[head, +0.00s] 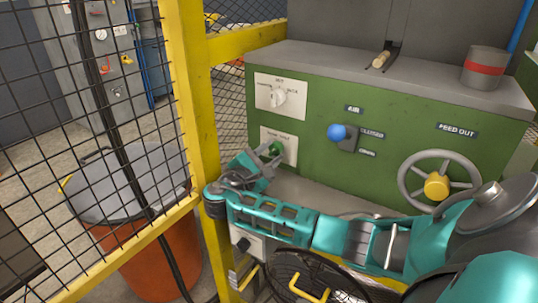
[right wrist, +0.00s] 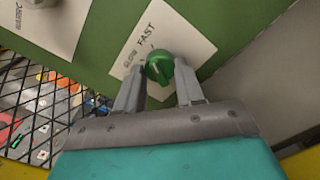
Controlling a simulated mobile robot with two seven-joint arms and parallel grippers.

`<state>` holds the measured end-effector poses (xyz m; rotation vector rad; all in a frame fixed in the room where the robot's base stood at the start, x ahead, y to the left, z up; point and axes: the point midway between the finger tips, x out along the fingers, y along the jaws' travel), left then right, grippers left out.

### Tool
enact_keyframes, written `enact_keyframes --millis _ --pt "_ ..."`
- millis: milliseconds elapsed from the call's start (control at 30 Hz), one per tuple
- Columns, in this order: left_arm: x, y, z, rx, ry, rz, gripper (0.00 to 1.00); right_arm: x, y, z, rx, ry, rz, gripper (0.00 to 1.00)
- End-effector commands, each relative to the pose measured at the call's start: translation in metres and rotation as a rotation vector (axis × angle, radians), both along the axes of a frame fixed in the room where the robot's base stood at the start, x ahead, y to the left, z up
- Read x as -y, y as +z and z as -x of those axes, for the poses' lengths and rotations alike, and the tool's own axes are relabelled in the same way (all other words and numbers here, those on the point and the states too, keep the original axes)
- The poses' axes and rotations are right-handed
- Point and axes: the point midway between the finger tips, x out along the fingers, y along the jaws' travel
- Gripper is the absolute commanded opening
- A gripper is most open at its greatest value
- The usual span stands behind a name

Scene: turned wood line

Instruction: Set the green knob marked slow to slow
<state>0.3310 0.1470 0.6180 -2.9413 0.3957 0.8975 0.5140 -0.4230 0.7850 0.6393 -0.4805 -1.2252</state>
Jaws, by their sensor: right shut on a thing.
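The green knob (head: 275,148) sits on a white plate on the front of the green machine. In the right wrist view the knob (right wrist: 159,67) is on the plate (right wrist: 190,35), which is lettered SLOW and FAST. I cannot tell surely which word the knob points to. My right gripper (head: 268,154) reaches in from the lower right with its fingers on either side of the knob. In the right wrist view my right gripper (right wrist: 163,72) is shut on the knob. My left gripper is not in view.
A white rotary switch (head: 279,97) is above the green knob. A blue ball lever (head: 337,132) and a handwheel (head: 438,183) are to its right. A yellow post (head: 190,80) with black mesh stands close on the left.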

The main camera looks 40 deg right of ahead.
Motion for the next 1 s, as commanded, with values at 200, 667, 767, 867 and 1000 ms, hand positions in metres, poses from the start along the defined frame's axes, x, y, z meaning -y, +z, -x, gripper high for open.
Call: enact_keyframes --millis 200,667,767,867,1000 --pt "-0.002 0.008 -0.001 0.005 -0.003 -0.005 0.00 0.000 0.002 0.000 -0.024 0.000 0.006 0.07" --pt "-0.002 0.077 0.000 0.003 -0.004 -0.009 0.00 -0.001 0.008 0.001 -0.322 0.000 0.090 0.07" --pt "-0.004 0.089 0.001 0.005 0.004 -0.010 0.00 -0.001 0.007 0.001 -0.412 0.001 0.117 0.07" --pt "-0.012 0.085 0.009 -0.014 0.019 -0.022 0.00 -0.001 0.007 0.001 -0.503 0.001 0.143 0.07" --pt "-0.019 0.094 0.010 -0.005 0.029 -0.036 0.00 -0.001 0.005 0.001 -0.628 0.001 0.179 0.07"
